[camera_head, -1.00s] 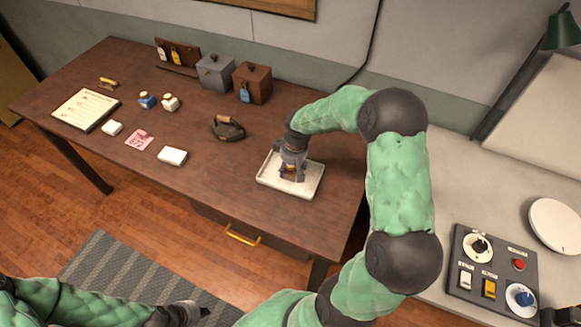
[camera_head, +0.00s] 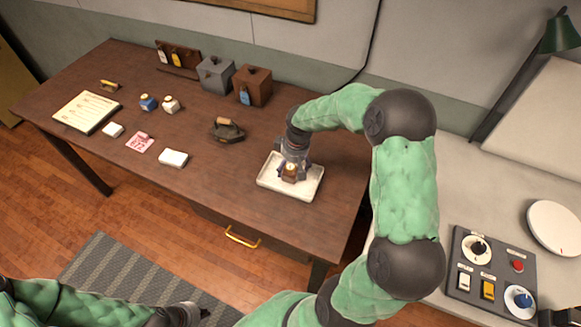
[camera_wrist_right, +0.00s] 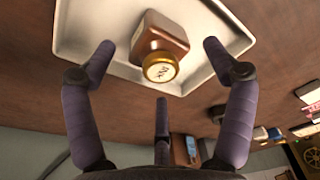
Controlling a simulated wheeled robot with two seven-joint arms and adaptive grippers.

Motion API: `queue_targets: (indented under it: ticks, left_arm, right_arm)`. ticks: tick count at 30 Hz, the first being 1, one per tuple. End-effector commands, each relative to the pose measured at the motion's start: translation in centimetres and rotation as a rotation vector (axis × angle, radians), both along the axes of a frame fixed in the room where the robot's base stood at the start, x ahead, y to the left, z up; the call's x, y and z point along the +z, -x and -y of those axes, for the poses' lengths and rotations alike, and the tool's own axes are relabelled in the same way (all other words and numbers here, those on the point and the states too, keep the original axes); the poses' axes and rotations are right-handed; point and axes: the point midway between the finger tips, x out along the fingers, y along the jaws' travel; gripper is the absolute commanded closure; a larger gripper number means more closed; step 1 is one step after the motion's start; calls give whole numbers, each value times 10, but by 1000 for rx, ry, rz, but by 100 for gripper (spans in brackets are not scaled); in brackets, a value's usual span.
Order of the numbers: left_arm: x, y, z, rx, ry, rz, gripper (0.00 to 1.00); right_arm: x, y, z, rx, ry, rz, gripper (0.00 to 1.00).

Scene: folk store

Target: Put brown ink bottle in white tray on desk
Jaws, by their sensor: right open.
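The brown ink bottle (camera_head: 290,174) stands in the white tray (camera_head: 309,187) on the right part of the desk. In the right wrist view the brown ink bottle (camera_wrist_right: 165,40) shows its gold-rimmed cap, and it rests on the floor of the white tray (camera_wrist_right: 85,27). My right gripper (camera_head: 291,168) is just behind and above the bottle. Its fingers (camera_wrist_right: 158,60) are spread open, with gaps between them and the bottle. My left gripper (camera_head: 197,312) is low at the bottom edge of the head view, away from the desk; its fingers are too small and dark to read.
On the desk are a dark iron (camera_head: 227,129), a white block (camera_head: 173,158), a pink card (camera_head: 139,142), two small bottles, a grey box (camera_head: 215,74) and a brown box (camera_head: 253,86). A control panel (camera_head: 492,273) is at the right. The desk's front middle is clear.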

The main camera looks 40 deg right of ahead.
Motion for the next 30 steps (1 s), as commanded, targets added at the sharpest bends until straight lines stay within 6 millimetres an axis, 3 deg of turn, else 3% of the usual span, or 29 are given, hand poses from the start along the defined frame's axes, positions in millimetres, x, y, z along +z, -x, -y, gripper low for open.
queue_targets:
  ticks: [1, 6, 12, 18, 30]
  left_arm:
    - [5, 0, 0, 0, 0, 0, 100]
    - [12, 0, 0, 0, 0, 0, 100]
    - [18, 0, 0, 0, 0, 0, 100]
    - [20, 0, 0, 0, 0, 0, 100]
    - [20, 0, 0, 0, 0, 0, 100]
  right_arm:
    - [14, 1, 1, -1, 1, 4, 16]
    - [49, 6, 1, 0, 2, 4, 16]
    - [78, 11, 2, 0, 1, 3, 16]
    - [91, 13, 2, 0, 1, 1, 16]
    - [92, 13, 2, 0, 0, 1, 16]
